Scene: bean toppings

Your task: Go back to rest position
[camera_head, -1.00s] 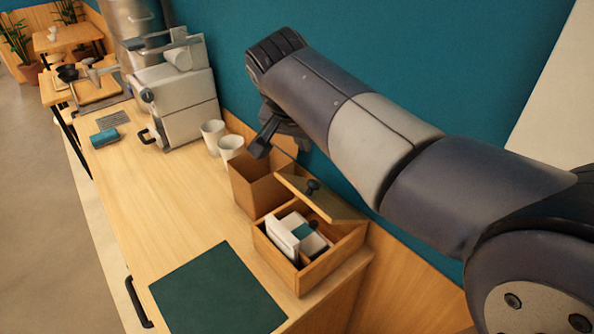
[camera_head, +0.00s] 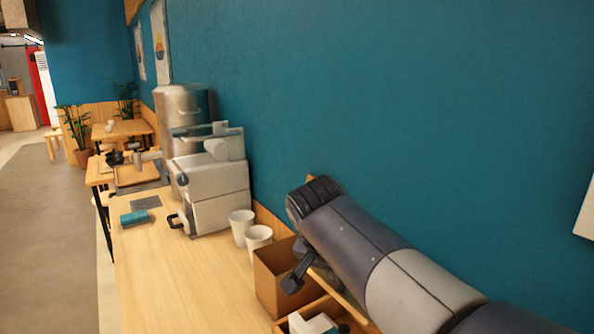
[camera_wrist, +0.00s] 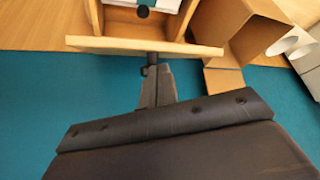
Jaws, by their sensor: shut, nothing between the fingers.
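My gripper (camera_head: 296,280) is at the lower right of the head view, above the counter's wall side by the open brown box. In the wrist view, my gripper (camera_wrist: 152,72) shows as thin dark fingers brought together, with nothing held. A wooden box (camera_head: 318,308) is cut off at the bottom of the head view, with white contents partly showing. My arm stretches from the lower right along the teal wall.
An open brown box (camera_head: 272,283) stands close to my gripper, with two white cups (camera_head: 241,226) behind it. A silver machine (camera_head: 215,190) stands further along the counter (camera_head: 180,285). A teal item (camera_head: 134,217) lies near its left edge. The front counter is clear.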

